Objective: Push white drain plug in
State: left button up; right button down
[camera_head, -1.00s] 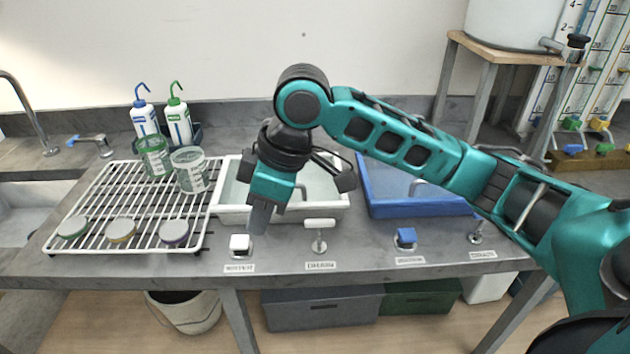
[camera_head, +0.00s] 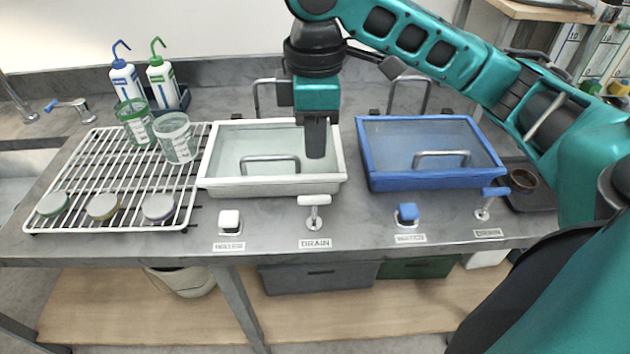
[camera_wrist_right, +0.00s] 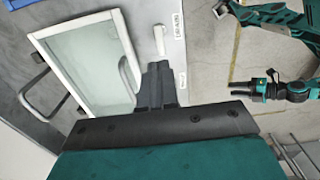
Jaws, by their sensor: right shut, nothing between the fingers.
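The white drain plug (camera_head: 314,201) is a T-shaped handle on a metal stem, standing up from the bench front above a "DRAIN" label. Its white bar also shows in the wrist view (camera_wrist_right: 159,40), just beyond my fingertips. My right gripper (camera_head: 316,152) is shut and empty, pointing down over the right part of the white-framed basin, behind the plug and apart from it. It also shows in the wrist view (camera_wrist_right: 158,68). My left gripper (camera_wrist_right: 238,88) is at the right of the wrist view, away from the plug, too small to judge its jaws.
The white basin (camera_head: 211,165) has a glass lid with a metal handle. A blue basin (camera_head: 370,180) stands right of it. A white water knob (camera_head: 229,219), a blue knob (camera_head: 407,213) and a blue drain handle (camera_head: 494,191) line the front. A wire rack (camera_head: 75,185) stands left.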

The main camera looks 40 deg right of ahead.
aim_at(315, 197)
notch_tip(315, 197, down, 9)
jog(key=shift+b, duration=0.9)
jog(key=shift+f, duration=0.15)
